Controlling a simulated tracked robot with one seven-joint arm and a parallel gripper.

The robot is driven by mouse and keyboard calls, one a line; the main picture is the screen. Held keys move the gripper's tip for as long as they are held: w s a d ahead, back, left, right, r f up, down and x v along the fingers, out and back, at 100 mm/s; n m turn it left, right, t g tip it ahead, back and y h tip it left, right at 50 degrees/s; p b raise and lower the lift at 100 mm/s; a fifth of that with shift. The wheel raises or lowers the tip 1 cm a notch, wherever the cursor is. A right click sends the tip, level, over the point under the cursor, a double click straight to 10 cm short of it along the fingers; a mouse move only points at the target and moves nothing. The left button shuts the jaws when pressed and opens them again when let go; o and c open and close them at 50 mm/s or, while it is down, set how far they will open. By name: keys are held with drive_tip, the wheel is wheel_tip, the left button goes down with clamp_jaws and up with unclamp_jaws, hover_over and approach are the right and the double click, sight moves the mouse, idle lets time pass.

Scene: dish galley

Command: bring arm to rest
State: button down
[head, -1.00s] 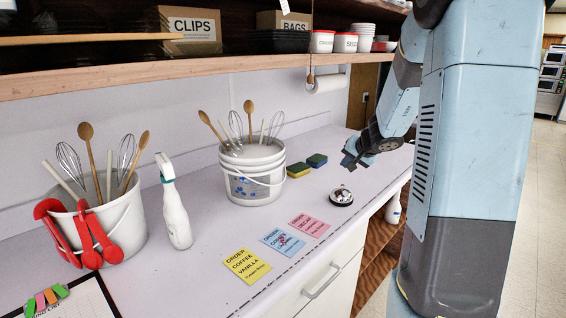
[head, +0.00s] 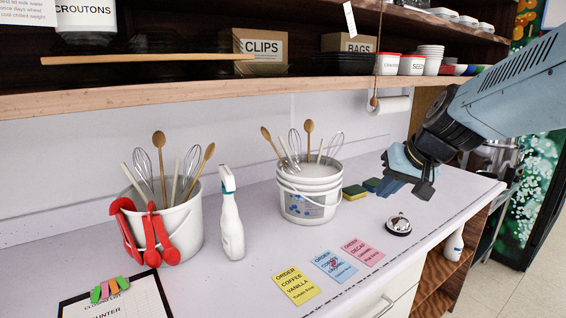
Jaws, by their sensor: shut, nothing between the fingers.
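My gripper (head: 408,176) is at the right in the head view, at the end of my blue-grey arm, which reaches in from the right edge. It hangs in the air above the right part of the counter (head: 250,285), behind and above the silver call bell (head: 398,224). It is shut and holds nothing. It appears apart from the sponges (head: 356,191) to its left.
White utensil buckets (head: 310,205) (head: 178,235), a spray bottle (head: 230,222) and order cards (head: 334,266) stand or lie on the counter. A wooden shelf (head: 200,91) with boxes and cups runs above. A paper roll (head: 392,105) hangs below it. Floor at the right is clear.

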drive_tip(key=s+d+n+h, duration=0.1)
drive_tip(key=s+h, duration=0.2)
drive_tip(key=s, duration=0.9)
drive_tip(key=shift+s+d+r+g, duration=0.15)
drive_tip(key=shift+s+d+g, duration=0.1)
drive_tip(key=shift+s+g, duration=0.1)
